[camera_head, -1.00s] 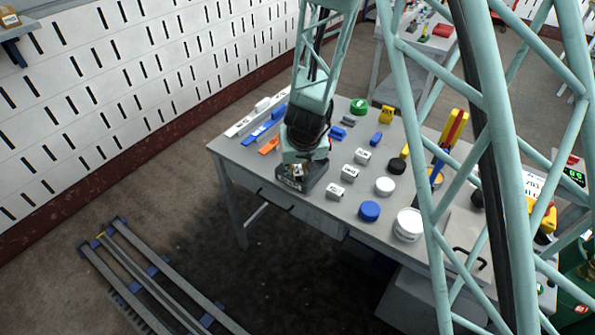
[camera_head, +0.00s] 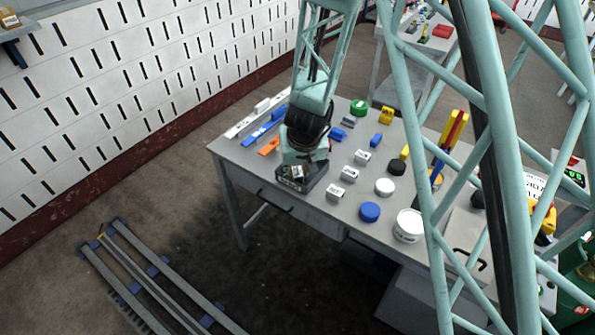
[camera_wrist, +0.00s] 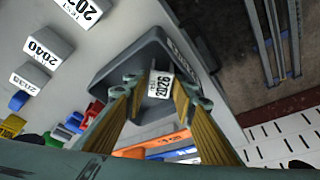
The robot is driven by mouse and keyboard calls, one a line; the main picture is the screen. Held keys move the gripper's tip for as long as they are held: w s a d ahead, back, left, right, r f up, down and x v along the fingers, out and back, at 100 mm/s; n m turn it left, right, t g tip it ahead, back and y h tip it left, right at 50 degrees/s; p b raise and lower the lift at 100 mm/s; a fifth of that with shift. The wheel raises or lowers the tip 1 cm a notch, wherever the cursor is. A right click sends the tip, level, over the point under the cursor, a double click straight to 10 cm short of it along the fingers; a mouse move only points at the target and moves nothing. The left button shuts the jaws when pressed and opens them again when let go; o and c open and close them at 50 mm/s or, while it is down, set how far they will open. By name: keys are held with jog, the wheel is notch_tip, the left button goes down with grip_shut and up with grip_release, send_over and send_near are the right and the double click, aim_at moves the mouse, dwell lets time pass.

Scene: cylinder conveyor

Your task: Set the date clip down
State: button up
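A small white date clip marked 2026 (camera_wrist: 161,84) lies inside a dark grey tray (camera_wrist: 108,72) in the wrist view. The tray (camera_head: 301,186) stands at the near left edge of the table in the head view. My gripper (camera_wrist: 162,85) points down into the tray, its two fingers on either side of the clip. The fingers look spread, with a gap at each side of the clip. In the head view my gripper (camera_head: 304,160) is right above the tray, and my wrist partly hides the tray's inside.
Other date clips, one marked 2040 (camera_wrist: 45,46), stand on the table right beside the tray. An orange piece (camera_head: 269,147) and blue pieces (camera_head: 258,133) lie behind it. A blue lid (camera_head: 369,211) and a white tub (camera_head: 408,226) stand farther right.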

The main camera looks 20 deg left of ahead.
jog(key=p+v, duration=0.7)
jog(key=v, duration=0.4)
jog(key=shift+r, duration=0.4)
jog(key=shift+s, duration=0.15)
